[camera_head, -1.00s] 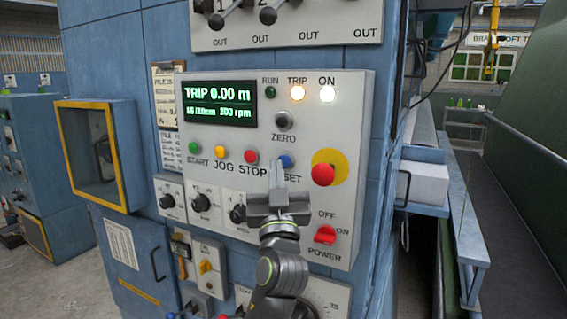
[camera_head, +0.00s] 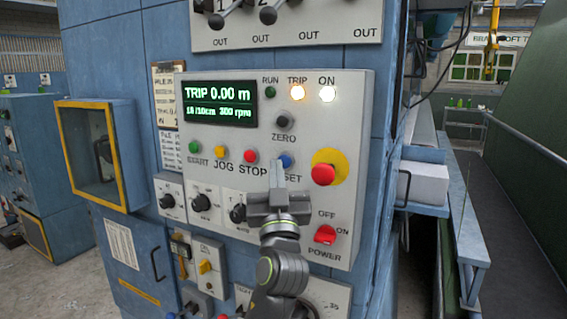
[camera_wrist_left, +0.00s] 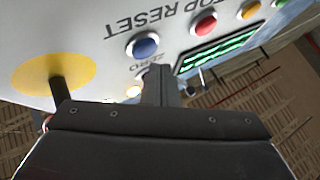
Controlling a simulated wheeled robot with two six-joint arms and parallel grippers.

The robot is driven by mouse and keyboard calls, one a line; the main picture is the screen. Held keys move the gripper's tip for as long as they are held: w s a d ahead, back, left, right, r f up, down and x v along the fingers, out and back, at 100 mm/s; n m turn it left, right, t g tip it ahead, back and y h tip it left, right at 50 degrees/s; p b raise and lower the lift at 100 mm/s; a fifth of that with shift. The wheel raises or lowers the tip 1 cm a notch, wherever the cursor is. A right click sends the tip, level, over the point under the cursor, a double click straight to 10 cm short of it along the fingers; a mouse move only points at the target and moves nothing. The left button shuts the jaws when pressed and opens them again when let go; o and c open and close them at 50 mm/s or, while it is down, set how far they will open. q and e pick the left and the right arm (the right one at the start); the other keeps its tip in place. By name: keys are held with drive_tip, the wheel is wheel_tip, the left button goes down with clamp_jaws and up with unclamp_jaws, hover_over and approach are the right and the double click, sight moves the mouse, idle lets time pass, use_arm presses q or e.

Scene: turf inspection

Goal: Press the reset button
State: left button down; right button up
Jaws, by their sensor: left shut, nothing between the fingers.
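The blue reset button (camera_head: 286,161) sits on the grey control panel (camera_head: 300,220), right of the red stop button (camera_head: 250,156). My left gripper (camera_head: 277,167) is shut and empty, its fingertips just below and left of the blue button in the head view and covering part of the RESET label. In the left wrist view the blue button (camera_wrist_left: 143,46) is fully visible, apart from the shut fingers (camera_wrist_left: 158,75) in that picture. I cannot tell whether a fingertip touches the panel. The display (camera_head: 219,103) reads TRIP 0.00 m, and the TRIP lamp (camera_head: 297,92) glows. My right gripper is not in view.
A red emergency stop on a yellow disc (camera_head: 328,157) is close to the right of the gripper. A red power switch (camera_head: 325,234) is below it. Black knobs (camera_head: 201,202) line the lower left.

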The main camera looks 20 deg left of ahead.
use_arm(q)
drive_tip(key=shift+w+b, duration=0.3)
drive_tip(key=shift+w, duration=0.15)
drive_tip(key=shift+w+b, duration=0.45)
drive_tip(key=shift+b, duration=0.05)
idle(0.6)
idle(0.4)
drive_tip(key=shift+s, duration=0.9)
drive_tip(key=shift+s+p, duration=0.1)
drive_tip(key=shift+p, duration=0.25)
drive_tip(key=s+p, duration=0.1)
drive_tip(key=s, duration=0.3)
drive_tip(key=shift+s+a, duration=0.1)
drive_tip(key=shift+s, duration=0.3)
drive_tip(key=shift+f, duration=0.1)
